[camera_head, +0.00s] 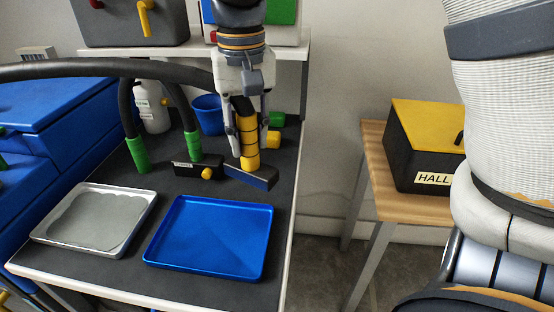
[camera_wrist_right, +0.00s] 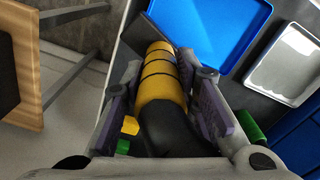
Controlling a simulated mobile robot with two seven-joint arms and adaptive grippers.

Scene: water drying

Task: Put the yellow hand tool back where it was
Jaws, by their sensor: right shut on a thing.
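The yellow hand tool (camera_head: 249,157) has a yellow grip with black bands and a dark flat head. My right gripper (camera_head: 247,125) is shut around its upper part, fingers pointing down. The tool stands nearly upright over the dark worktop, its head just behind the blue tray; I cannot tell whether the head touches the worktop. The tool also shows between the fingers (camera_wrist_right: 164,100) in the right wrist view, with its dark upper end close to the camera. My left gripper is not in view.
A blue tray (camera_head: 210,262) and a metal tray (camera_head: 48,234) lie in front. Black hoses with green ends (camera_head: 137,152) arch across the left. A white bottle (camera_head: 153,118) and blue cup (camera_head: 208,103) stand behind. A black-and-yellow box (camera_head: 403,160) sits on a wooden table at right.

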